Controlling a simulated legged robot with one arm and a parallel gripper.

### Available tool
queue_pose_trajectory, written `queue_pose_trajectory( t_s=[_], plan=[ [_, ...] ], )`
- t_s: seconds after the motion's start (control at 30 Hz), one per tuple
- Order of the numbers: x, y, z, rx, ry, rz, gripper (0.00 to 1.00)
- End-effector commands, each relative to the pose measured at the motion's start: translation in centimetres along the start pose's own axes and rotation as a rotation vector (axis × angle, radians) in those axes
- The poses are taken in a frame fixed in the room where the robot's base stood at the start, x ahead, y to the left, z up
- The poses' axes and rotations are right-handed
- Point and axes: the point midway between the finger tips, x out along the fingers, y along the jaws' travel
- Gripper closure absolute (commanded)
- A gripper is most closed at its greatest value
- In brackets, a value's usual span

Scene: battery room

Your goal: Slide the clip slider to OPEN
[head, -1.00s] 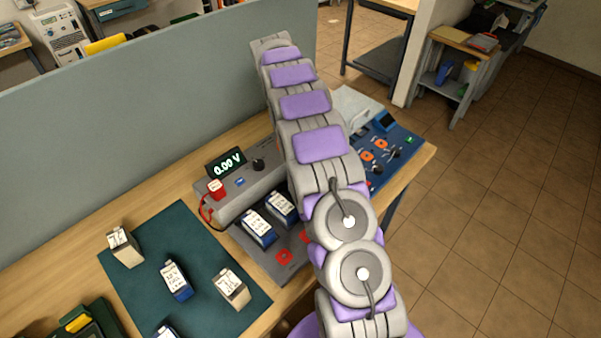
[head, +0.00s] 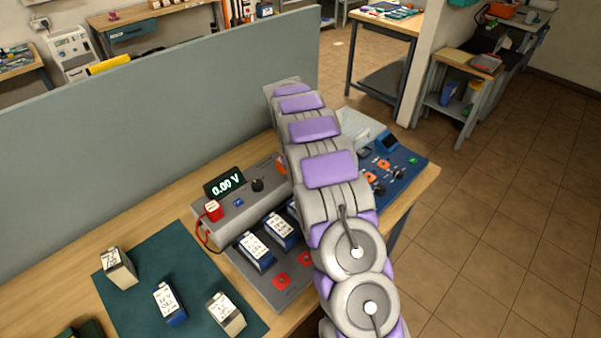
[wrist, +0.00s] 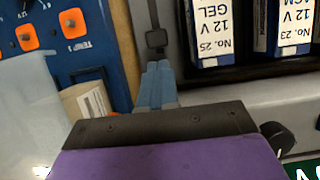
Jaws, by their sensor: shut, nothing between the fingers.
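In the wrist view my gripper (wrist: 157,68) points up the picture, its blue-grey fingers together and empty. Just beyond the fingertips is a small dark square piece (wrist: 156,39) on a narrow grey strip; it looks like the clip slider, but I read no OPEN marking. A small gap seems to lie between it and the fingertips. The tester (head: 236,210) with its 0.00 V display (head: 226,186) stands on the bench in the head view. There my arm hides the gripper and the slider.
Labelled batteries (wrist: 209,30) stand right of the fingers in the wrist view. In the head view, a green mat (head: 150,265) holds several batteries, and a grey partition (head: 110,135) runs behind the bench.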

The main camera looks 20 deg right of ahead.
Motion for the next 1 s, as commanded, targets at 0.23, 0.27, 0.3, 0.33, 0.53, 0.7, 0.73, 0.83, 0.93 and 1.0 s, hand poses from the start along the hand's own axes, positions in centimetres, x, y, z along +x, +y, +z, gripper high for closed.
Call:
queue_pose_trajectory(
  t_s=[0.23, 0.27, 0.3, 0.33, 0.53, 0.7, 0.73, 0.83, 0.93, 1.0],
  plan=[
    [2.5, -0.4, -0.1, 0.001, -0.001, 0.005, 1.00],
    [2.7, -0.4, -0.1, 0.001, -0.001, 0.005, 1.00],
    [2.8, -0.5, -0.1, 0.001, -0.001, 0.005, 1.00],
    [2.9, -0.4, -0.1, 0.001, -0.001, 0.005, 1.00],
    [3.0, -0.2, -0.1, 0.000, 0.000, 0.002, 1.00],
    [3.1, -0.1, 0.0, 0.000, 0.000, 0.001, 1.00],
    [3.0, -0.1, 0.1, 0.000, 0.000, 0.001, 1.00],
    [3.1, -0.2, 0.5, 0.001, -0.002, 0.001, 1.00],
    [3.3, -0.1, 1.2, 0.001, -0.002, 0.002, 1.00],
    [3.5, -0.1, 1.9, 0.002, -0.002, 0.003, 1.00]
  ],
)
